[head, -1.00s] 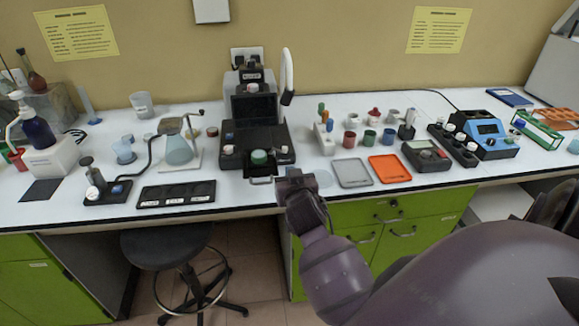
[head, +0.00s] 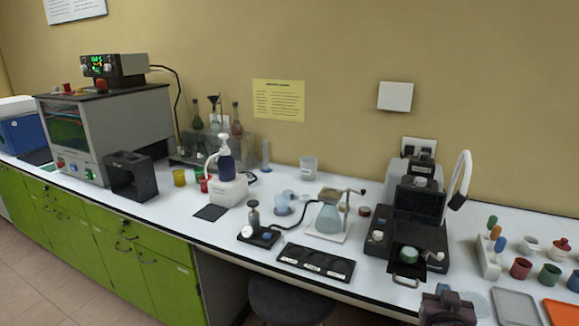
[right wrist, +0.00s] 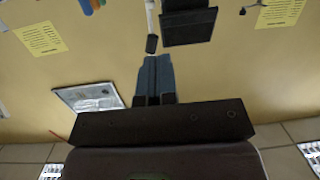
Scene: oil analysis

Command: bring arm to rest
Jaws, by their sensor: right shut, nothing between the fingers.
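My right gripper shows in the right wrist view (right wrist: 155,80), its two fingers together with nothing between them. In the head view, only a dark purple part of my right arm (head: 447,309) shows at the bottom edge, in front of the bench's front edge and below the black analyzer (head: 418,205). The fingers cannot be made out there. My left gripper and arm are in neither view.
The white bench (head: 180,205) runs across the head view. A black three-place tray (head: 315,262), a flask stand (head: 328,230), a pump bottle (head: 224,165) and a grey oven (head: 110,125) stand on it. A stool (head: 290,300) is below the bench.

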